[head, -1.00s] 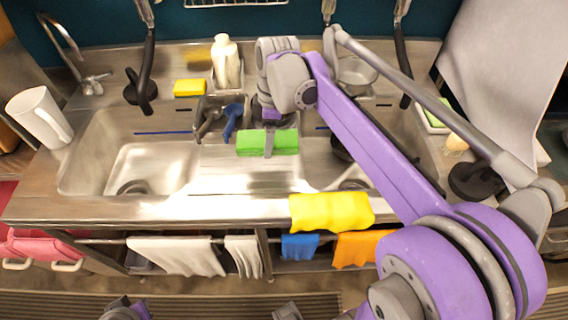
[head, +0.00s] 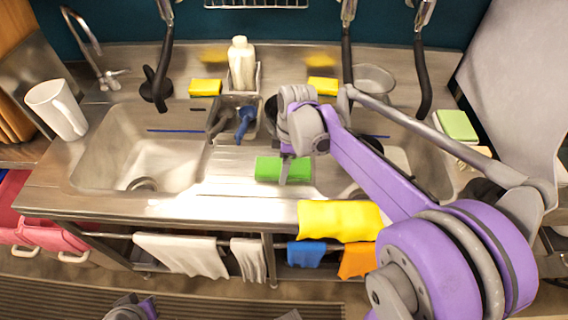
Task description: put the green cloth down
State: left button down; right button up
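The green cloth (head: 268,168) is a bright green, flat, folded-looking piece in the middle of the head view. It is over the counter strip between the two sink basins. My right gripper (head: 285,170) comes down onto it from above. One grey finger shows across its front face, and the gripper appears shut on it. The other finger is hidden behind the cloth. I cannot tell whether the cloth touches the counter.
A caddy (head: 237,118) with a blue brush and a white bottle (head: 242,65) stand behind the cloth. A yellow cloth (head: 340,221) hangs over the counter's front edge. The left basin (head: 150,165) is empty. A white pitcher (head: 57,110) stands at left, a green sponge (head: 457,125) at right.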

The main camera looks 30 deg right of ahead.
jog(key=shift+f, duration=0.1)
jog(key=o, duration=1.2)
jog(key=shift+r, duration=0.4)
jog(key=r, duration=0.7)
jog(key=d+r+p, duration=0.1)
jog(key=r, duration=0.3)
jog(key=shift+s+d+r, duration=0.1)
jog(key=shift+s+r, duration=0.1)
jog(key=shift+s, duration=0.2)
